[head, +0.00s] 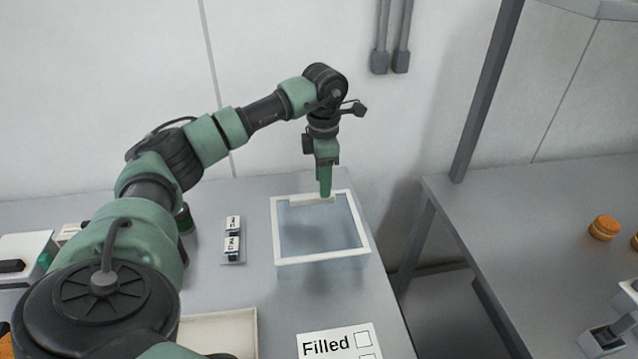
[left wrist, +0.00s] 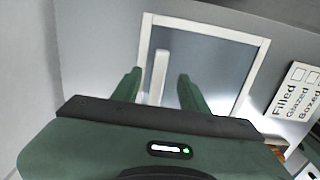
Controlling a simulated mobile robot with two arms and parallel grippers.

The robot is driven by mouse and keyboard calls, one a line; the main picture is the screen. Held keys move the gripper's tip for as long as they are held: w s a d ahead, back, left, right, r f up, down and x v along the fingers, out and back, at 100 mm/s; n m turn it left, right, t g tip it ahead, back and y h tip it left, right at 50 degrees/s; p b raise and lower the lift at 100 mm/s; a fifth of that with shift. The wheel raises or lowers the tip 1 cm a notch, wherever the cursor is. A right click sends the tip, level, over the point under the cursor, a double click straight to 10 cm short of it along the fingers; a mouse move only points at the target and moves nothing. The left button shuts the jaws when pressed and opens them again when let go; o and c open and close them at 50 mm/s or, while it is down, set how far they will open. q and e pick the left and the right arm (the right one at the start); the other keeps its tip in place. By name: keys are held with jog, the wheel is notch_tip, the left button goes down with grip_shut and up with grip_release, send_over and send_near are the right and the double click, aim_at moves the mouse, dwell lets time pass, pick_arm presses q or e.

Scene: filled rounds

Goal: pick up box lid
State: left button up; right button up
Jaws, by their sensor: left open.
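The box lid (head: 322,230) is a clear bluish panel with a white rim and a white bar handle near its far edge. It lies on a see-through box on the grey table. In the left wrist view the lid (left wrist: 210,62) fills the upper middle, with its handle (left wrist: 159,70) upright in the picture. My left gripper (head: 325,194) points down over the handle. In the left wrist view its two fingers (left wrist: 158,76) are apart, one on each side of the handle. Contact with the handle cannot be told.
A small stand with labelled dark blocks (head: 232,240) is left of the box. A "Filled" checklist card (head: 337,343) and a pale tray (head: 222,328) lie nearer. A second table (head: 530,235) with orange-brown rounds (head: 604,227) stands to the right, across a gap.

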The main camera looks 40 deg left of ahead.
pick_arm(q)
notch_tip(320, 180, down, 3)
jog(key=shift+w+d+r+p, duration=0.1)
jog(key=shift+w+r+p, duration=0.1)
jog(key=shift+p, duration=0.2)
jog(key=shift+f, duration=0.35)
jog(key=shift+s+f, duration=0.1)
jog(key=shift+f, duration=0.05)
pick_arm(e)
jog(key=shift+w+d+r, duration=0.55)
jog(key=shift+d+r, duration=0.2)
jog(key=shift+d, duration=0.1)
pick_arm(q)
grip_shut()
pick_arm(e)
jog(key=shift+a, duration=0.35)
jog(key=shift+d, duration=0.15)
